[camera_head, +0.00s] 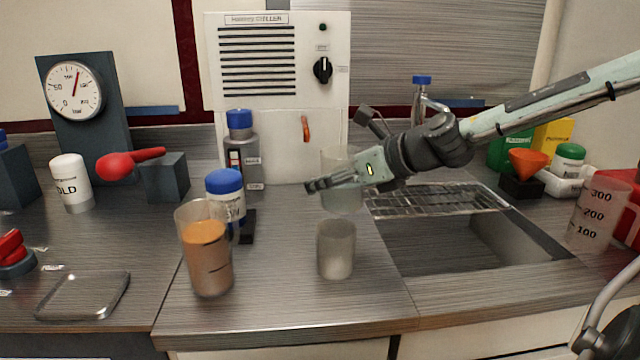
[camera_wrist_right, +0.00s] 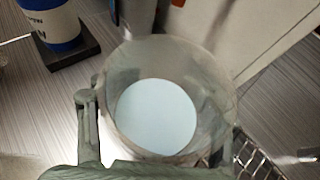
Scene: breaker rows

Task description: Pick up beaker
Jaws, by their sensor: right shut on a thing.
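A clear beaker (camera_head: 342,199) is between the fingers of my right gripper (camera_head: 325,182), which is shut on it. The near finger crosses the front of the beaker, and the far finger is hidden. In the right wrist view the beaker (camera_wrist_right: 165,65) stands between the fingers, with a pale round area (camera_wrist_right: 156,116) inside. I cannot tell whether its base touches the counter. Other beakers stand on the counter: a small frosted one (camera_head: 336,248) in front, one with orange-brown contents (camera_head: 206,258) at left, and a graduated one (camera_head: 596,215) at far right.
A sink (camera_head: 470,245) with a wire rack (camera_head: 435,200) lies right of the held beaker. Blue-capped bottles (camera_head: 240,150) stand to its left. A white chiller panel (camera_head: 275,70) rises behind.

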